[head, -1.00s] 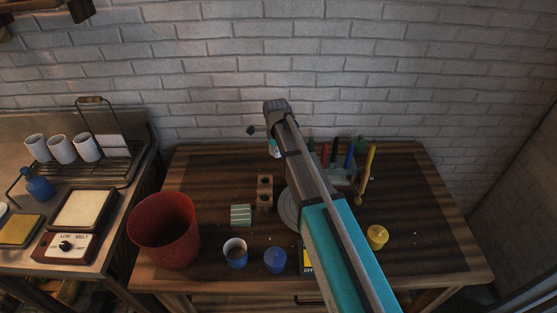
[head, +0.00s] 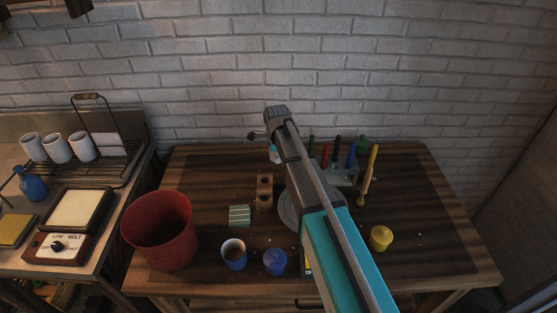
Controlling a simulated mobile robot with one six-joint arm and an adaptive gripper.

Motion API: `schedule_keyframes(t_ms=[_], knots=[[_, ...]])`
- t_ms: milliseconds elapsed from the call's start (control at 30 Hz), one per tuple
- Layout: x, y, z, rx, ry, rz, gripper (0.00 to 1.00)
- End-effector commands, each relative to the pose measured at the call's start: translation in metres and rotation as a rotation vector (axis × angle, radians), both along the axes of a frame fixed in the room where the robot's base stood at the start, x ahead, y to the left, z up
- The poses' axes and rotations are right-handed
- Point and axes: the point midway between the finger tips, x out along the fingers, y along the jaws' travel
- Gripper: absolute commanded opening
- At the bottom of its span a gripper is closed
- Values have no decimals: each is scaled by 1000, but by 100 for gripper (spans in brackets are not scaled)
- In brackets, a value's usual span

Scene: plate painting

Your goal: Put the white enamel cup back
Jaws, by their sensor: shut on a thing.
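My gripper is mostly hidden behind my own arm, over the back middle of the wooden table (head: 400,255). It is shut on a small pale thing (head: 274,156), of which only a sliver shows beside the arm. I cannot tell whether this is the white enamel cup. A blue cup with a pale rim (head: 234,257) and dark contents stands upright at the table's front. Three white cups (head: 56,149) stand in a row on the wire rack (head: 105,168) on the left bench.
A red bin (head: 158,238) stands at the table's left. A blue pot (head: 275,262), a yellow pot (head: 381,239), a striped block (head: 240,215), a wooden holed block (head: 264,191) and a grey disc (head: 288,210) are on the table. Coloured tools (head: 350,158) stand behind my arm. The table's right is mostly clear.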

Motion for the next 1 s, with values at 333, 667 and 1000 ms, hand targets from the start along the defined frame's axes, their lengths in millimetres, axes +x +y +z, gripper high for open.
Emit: schedule_keyframes(t_ms=[333, 667, 1000], knots=[[0, 0, -4, 0, 0, 0, 0], [0, 0, -11, 0, 0, 0, 0], [0, 0, -12, 0, 0, 0, 27]])
